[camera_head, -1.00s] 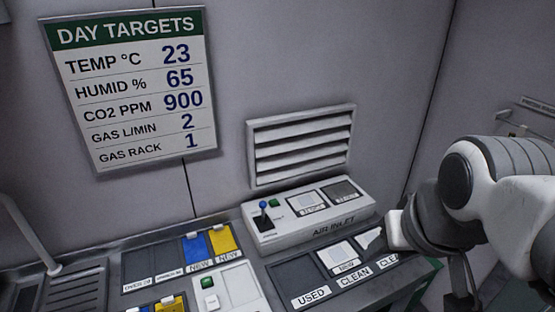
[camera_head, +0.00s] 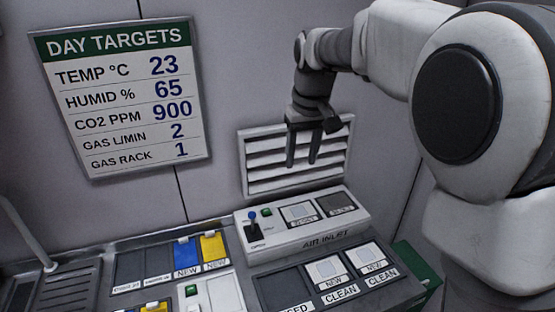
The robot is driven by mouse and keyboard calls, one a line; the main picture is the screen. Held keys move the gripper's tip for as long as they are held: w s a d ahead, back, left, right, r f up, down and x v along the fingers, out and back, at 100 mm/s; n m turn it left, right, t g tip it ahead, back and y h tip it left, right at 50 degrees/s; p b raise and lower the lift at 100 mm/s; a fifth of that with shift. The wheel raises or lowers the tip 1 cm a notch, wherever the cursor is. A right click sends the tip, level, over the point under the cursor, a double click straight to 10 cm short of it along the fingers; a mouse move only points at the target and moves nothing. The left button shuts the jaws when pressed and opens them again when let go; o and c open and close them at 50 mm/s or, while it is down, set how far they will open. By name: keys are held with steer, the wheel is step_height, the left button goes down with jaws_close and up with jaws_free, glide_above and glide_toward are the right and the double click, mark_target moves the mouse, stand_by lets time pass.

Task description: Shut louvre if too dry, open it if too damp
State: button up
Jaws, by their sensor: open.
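The louvre (camera_head: 258,180) is a white slatted vent on the back wall, with dark bands between its slats. Below it stands the white air inlet box (camera_head: 325,237). Small lettering by the lever is hard to read. My gripper (camera_head: 301,164) points down with its fingers apart and empty, in front of the louvre, above and to the right of the lever. No current humidity reading is legible.
In front are trays labelled USED and CLEAN (camera_head: 330,272), blue (camera_head: 187,255) and yellow (camera_head: 213,248) cards, and a white unit (camera_head: 215,293). A pale rail (camera_head: 28,235) rises at left.

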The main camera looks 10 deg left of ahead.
steer(key=w+a+f+n+g, duration=0.1)
steer(key=w+a+f, duration=0.3)
steer(key=w+a, duration=0.15)
steer(key=n+p, duration=0.2)
glide_above(252, 216)
step_height(252, 216, down, 7)
steer(key=shift+g+h, duration=0.4)
steer(key=f, duration=1.1)
steer(key=w+f, duration=0.1)
steer(key=f, duration=0.5)
steer(key=shift+a+f, duration=0.1)
steer(key=shift+f, duration=0.25)
jaws_close()
steer(key=shift+r, duration=0.1)
